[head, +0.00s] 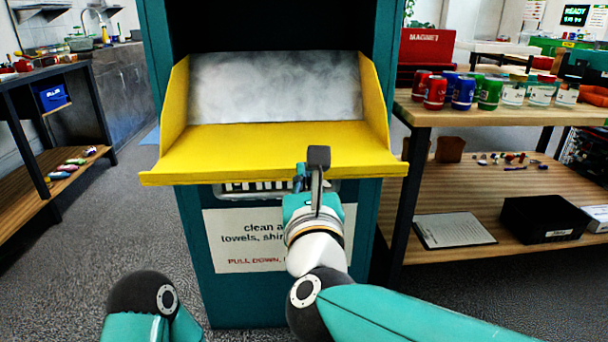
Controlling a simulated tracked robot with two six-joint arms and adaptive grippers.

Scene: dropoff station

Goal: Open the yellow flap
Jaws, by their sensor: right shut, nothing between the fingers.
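The yellow flap (262,140) is on the front of a teal cabinet (222,290) in the middle of the head view. It is tilted down and out, with yellow side walls and a grey-white surface behind it. The dark opening of the cabinet shows above. My right gripper (318,160) is shut and empty at the flap's front lip, right of centre. Its dark fingertip overlaps the lip; I cannot tell whether it touches. A sign (250,240) below is partly hidden by my right arm. Only my left arm's joint shows at the lower left; its gripper is out of view.
A wooden shelf unit (470,215) on the right carries several coloured cans (463,92) on top. A black box (545,218) and a clipboard (453,230) lie on its lower shelf. A dark-framed bench (45,195) stands at the left. The grey floor between is clear.

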